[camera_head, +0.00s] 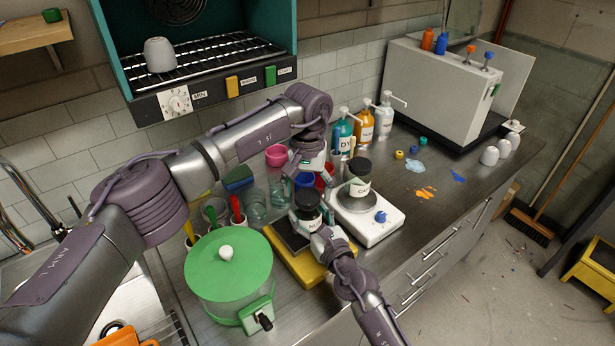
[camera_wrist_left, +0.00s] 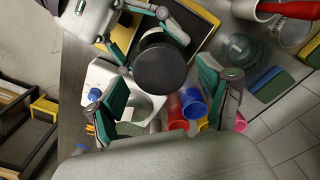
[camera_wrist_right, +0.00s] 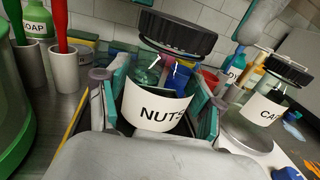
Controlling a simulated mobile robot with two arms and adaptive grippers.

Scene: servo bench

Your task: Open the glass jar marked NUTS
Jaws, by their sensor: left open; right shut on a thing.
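The glass NUTS jar (camera_wrist_right: 160,108) has a white label and a wide black lid (camera_wrist_right: 178,32) on top. In the head view the jar (camera_head: 306,215) stands upright at the dark-topped yellow stand. My right gripper (camera_wrist_right: 162,100) is shut on the jar's body from the front, with a teal pad on each side. My left gripper (camera_head: 312,178) is above the jar, pointing down. In the left wrist view my left gripper (camera_wrist_left: 162,82) is open, its fingers apart on either side of the black lid (camera_wrist_left: 160,68). I cannot tell how far below the fingertips the lid is.
A similar lidded jar (camera_head: 357,182) stands on a white scale (camera_head: 372,222) just right. A green lidded pot (camera_head: 230,280) is close on the left. Cups and glasses stand behind, pump bottles (camera_head: 363,125) further back.

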